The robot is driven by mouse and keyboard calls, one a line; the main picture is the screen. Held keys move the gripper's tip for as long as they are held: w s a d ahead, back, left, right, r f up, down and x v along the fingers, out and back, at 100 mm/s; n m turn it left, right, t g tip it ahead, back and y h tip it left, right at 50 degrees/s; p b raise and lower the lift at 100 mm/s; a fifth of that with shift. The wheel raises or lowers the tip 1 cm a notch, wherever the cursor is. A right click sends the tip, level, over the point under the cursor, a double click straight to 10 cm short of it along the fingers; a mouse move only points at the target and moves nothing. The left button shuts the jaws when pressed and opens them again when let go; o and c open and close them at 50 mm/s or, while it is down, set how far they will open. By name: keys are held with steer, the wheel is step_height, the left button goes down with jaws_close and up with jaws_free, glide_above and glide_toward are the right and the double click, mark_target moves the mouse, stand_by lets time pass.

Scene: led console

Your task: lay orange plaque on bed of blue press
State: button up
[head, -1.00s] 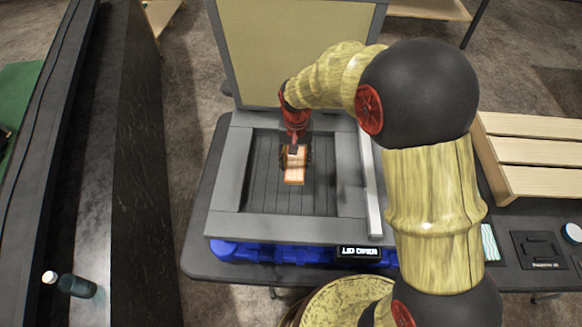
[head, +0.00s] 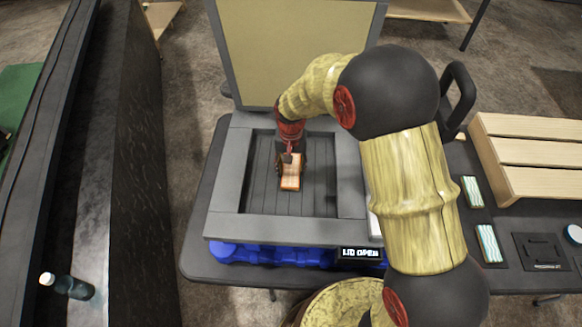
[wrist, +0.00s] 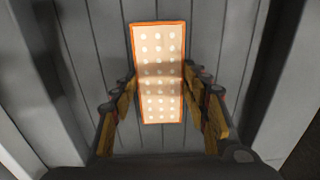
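The orange plaque (head: 290,182) is a flat rectangle with an orange rim and a pale face with rows of white dots. It is over the dark slatted bed (head: 258,185) of the blue press (head: 275,254). My gripper (head: 291,165) is over the bed, with the plaque at its fingertips. In the wrist view, the plaque (wrist: 158,55) lies between the two fingers (wrist: 161,90), one close along each long side. It looks slightly tilted. I cannot tell whether its underside touches the bed.
The press lid (head: 295,50) stands open behind the bed, and a raised grey frame (head: 228,180) surrounds the bed. A display (head: 360,253) is on the front. Striped blocks (head: 488,243), a black panel (head: 540,252) and a slatted wooden rack (head: 535,150) are at the right.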

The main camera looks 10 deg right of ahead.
steer(key=o, duration=0.4)
steer(key=shift+r, duration=0.1)
step_height(320, 180, up, 12)
steer(key=f+p, duration=0.1)
steer(key=p, duration=0.1)
step_height(320, 180, up, 9)
steer(key=t, duration=0.1)
glide_above(291, 170)
steer(key=s+d, duration=0.3)
steer(key=s, duration=0.1)
steer(key=s+d+r+n+t, duration=0.1)
steer(key=s+d+r, duration=0.3)
steer(key=s, duration=0.6)
steer(key=s+d+r+n+t, duration=0.1)
steer(key=s+d+r+t, duration=0.2)
steer(key=s+r, duration=0.3)
steer(key=s+d, duration=0.1)
steer(key=s, duration=0.4)
steer(key=shift+s+r+t, duration=0.2)
steer(key=shift+s+t, duration=0.1)
